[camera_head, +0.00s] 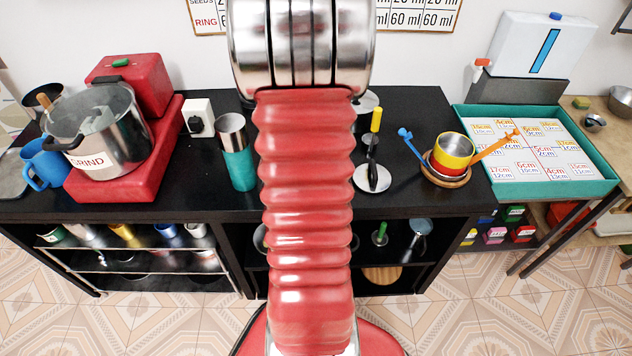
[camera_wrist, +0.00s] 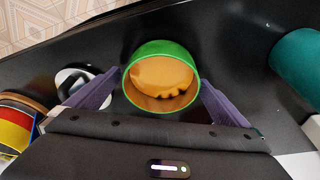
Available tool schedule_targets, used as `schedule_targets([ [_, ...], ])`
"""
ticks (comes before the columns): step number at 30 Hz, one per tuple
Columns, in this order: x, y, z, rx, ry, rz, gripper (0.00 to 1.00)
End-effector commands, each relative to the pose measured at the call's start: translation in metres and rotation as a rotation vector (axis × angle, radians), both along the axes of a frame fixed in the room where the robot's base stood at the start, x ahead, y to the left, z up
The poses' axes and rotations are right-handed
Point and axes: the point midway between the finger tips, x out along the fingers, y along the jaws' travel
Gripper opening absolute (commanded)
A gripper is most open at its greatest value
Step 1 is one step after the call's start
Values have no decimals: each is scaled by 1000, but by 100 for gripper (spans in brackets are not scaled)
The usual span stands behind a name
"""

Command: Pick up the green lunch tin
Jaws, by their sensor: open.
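The green lunch tin (camera_wrist: 127,83) shows in the wrist view as a round green-rimmed container, open at the top, with an orange-brown content inside. It stands on the black counter. My gripper (camera_wrist: 160,82) is open, with one purple finger on the left side of the tin and one on the right. I cannot tell whether either finger touches it. In the head view my red arm covers the middle of the counter, and neither the tin nor my gripper can be seen there.
A teal tumbler (camera_head: 239,168) stands left of my arm; it also shows at right in the wrist view (camera_wrist: 298,60). A round metal tool (camera_head: 372,178) and a yellow-red cup (camera_head: 453,155) are to the right. A red grinder base (camera_head: 150,165) with a pot (camera_head: 100,130) stands far left.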

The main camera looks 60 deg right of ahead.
Motion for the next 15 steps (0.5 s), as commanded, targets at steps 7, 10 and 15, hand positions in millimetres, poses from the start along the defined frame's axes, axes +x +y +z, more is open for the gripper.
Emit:
schedule_targets([
  [7,0,-3,-11,0,-1,-1,100],
  [10,0,-3,-11,0,-1,-1,100],
  [15,0,-3,-11,0,0,-1,100],
])
